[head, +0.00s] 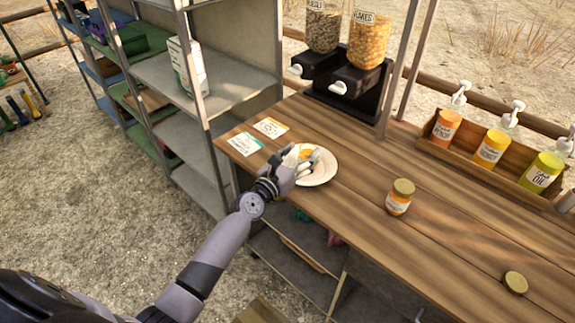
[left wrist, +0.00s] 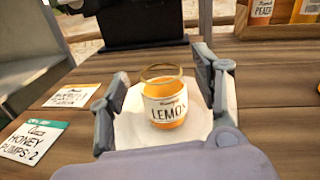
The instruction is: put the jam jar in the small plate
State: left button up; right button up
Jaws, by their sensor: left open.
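A small white plate (head: 326,174) lies on the wooden counter, and it also shows in the left wrist view (left wrist: 128,128). An orange jam jar (left wrist: 166,108) with a label reading "LEMO…" stands upright on the plate, a gold ring at its top. In the head view only a bit of this jar's orange (head: 305,153) shows past my fingers. My left gripper (head: 306,160) is open over the plate, with its fingers on either side of the jar and gaps visible in the left wrist view (left wrist: 166,85). My right gripper is not in view.
Another orange jar (head: 398,204) with a gold lid stands right of the plate. A round gold lid (head: 515,282) is at the lower right. Two cards (head: 271,127) lie left of the plate. Dispensers (head: 350,85) and a wooden pump-bottle box (head: 470,160) stand behind. Counter between is clear.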

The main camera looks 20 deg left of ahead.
pick_arm(q)
jog(key=v, duration=0.8)
jog(key=shift+s, duration=0.25)
